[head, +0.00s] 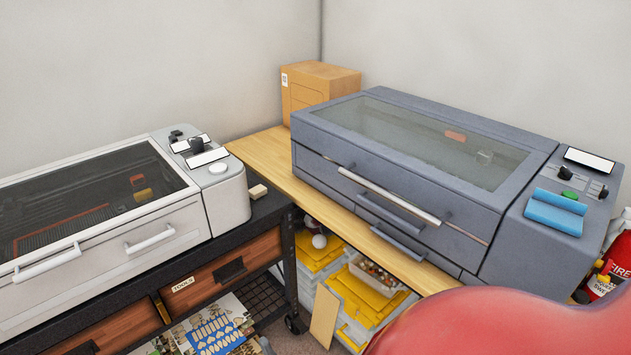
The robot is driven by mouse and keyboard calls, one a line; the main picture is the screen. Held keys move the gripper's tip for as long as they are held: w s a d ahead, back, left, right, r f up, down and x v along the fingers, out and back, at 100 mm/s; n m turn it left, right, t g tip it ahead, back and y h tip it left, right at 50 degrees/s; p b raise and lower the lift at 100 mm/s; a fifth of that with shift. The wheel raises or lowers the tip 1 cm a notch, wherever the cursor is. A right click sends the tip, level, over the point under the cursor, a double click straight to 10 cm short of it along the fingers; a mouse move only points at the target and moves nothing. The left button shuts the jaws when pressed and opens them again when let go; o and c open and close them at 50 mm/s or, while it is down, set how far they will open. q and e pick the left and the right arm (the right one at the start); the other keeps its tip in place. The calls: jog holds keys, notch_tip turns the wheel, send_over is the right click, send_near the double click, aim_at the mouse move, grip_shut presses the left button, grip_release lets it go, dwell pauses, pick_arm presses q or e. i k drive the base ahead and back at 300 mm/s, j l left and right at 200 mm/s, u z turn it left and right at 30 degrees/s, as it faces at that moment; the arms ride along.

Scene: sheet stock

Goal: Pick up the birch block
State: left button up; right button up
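A small pale wooden block (258,191), which looks like the birch block, lies on the black top of the cart (272,207). It sits near the cart's back right corner, just right of the white machine's control end. Nothing covers it in the head view. Neither of my grippers shows in this view.
The white lidded machine (168,232) fills most of the cart top. A grey lidded machine (400,189) stands on a wooden bench (258,153) with a cardboard box (314,86) behind it. A thin board (325,316) leans by yellow-lidded bins (358,296) below.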

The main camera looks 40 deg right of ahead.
aim_at(259, 191)
jog(key=z, duration=1.05)
jog(key=i+l+u, duration=0.4)
jog(key=i+l, duration=0.15)
jog(key=i, duration=0.1)
